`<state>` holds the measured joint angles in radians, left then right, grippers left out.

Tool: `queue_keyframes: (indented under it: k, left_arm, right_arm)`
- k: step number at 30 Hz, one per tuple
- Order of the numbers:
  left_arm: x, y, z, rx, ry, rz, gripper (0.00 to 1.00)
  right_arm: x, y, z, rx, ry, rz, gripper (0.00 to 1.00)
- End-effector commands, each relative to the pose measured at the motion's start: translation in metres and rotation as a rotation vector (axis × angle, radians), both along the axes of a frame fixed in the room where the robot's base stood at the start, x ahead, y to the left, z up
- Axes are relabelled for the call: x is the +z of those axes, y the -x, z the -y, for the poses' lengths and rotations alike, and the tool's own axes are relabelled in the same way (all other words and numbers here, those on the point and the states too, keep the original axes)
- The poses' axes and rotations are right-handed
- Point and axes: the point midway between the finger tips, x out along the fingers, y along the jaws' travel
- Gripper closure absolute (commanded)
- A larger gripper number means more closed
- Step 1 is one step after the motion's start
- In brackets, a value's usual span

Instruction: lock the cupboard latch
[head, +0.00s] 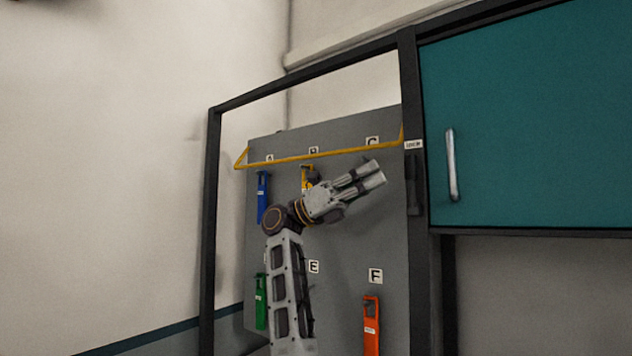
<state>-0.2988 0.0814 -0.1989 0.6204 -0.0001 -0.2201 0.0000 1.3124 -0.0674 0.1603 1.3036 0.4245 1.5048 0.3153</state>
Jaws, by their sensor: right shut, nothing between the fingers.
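The teal cupboard door (540,120) is at the upper right and looks closed against its dark frame. It has a vertical silver handle (451,165) near its left edge. A dark latch-like part (414,184) sits on the black post left of the door, under a small white label (414,145); its position is too dark to tell. My right gripper (380,171) is shut and empty, pointing right towards the post, with a gap before it in the picture. My left gripper is out of view.
A grey panel (345,232) behind my right arm carries lettered labels and several coloured hanging pieces: blue (263,195), yellow (307,176), green (261,302) and orange (371,325). A yellow rail (320,154) crosses just above the gripper. Black posts (211,220) frame the panel.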

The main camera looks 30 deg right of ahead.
Motion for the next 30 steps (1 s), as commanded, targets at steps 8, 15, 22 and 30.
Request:
queue_keyframes:
  k: [8, 15, 22, 30]
  left_arm:
    - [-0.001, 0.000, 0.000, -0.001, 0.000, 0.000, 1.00]
    - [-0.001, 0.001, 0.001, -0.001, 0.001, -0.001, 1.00]
    - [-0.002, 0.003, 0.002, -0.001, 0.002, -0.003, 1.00]
    - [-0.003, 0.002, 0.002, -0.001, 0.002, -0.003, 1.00]
  right_arm:
    - [0.000, -0.005, -0.005, 0.000, 0.000, -0.001, 1.00]
    - [0.000, -0.014, -0.010, 0.000, 0.000, -0.002, 1.00]
    - [0.000, -0.026, -0.018, 0.000, 0.001, -0.002, 1.00]
    - [0.000, -0.043, -0.030, 0.000, 0.001, -0.003, 1.00]
